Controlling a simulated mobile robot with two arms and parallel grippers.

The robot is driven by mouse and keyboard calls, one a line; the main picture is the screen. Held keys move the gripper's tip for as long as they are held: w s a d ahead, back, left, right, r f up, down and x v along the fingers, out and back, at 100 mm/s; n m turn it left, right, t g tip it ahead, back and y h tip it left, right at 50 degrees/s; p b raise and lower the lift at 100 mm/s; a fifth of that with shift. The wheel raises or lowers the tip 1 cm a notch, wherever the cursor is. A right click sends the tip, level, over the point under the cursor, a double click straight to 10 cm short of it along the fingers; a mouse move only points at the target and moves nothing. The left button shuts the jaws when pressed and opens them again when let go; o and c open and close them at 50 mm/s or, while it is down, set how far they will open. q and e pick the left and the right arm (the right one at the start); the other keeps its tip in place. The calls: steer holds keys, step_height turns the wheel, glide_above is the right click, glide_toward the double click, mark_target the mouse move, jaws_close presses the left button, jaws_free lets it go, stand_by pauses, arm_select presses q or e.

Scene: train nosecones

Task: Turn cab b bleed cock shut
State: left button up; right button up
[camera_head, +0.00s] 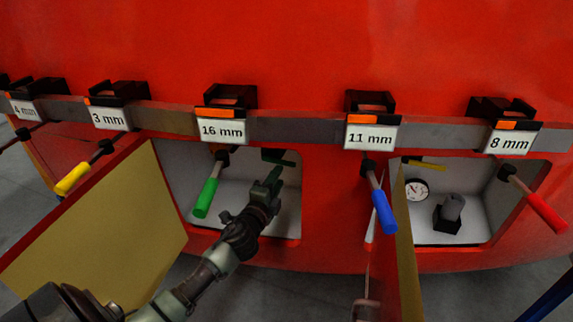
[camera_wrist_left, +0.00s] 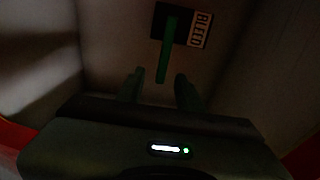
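The bleed cock's green lever (camera_wrist_left: 167,52) points down from a dark base in the left wrist view, beside a BLEED label (camera_wrist_left: 201,29). In the head view a dark green lever (camera_head: 278,157) shows at the top of the left open compartment. My left gripper (camera_head: 273,178) reaches into that compartment just below it. In the left wrist view my left gripper (camera_wrist_left: 159,76) is open, its fingers on either side of the lever's lower end. Contact cannot be told. No cab letter is readable. My right gripper is not in view.
Several tools hang from a labelled rail; the green-handled one (camera_head: 205,198) hangs left of my left gripper, the blue-handled one (camera_head: 383,211) right. An open yellowish door (camera_head: 110,225) stands at left.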

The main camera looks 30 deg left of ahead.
mark_target(286, 165)
arm_select(q)
steer(key=x, duration=0.8)
steer(key=shift+w+d+r, duration=0.1)
steer(key=shift+r, duration=0.2)
jaws_close()
steer(key=shift+f, duration=0.1)
stand_by(1.0)
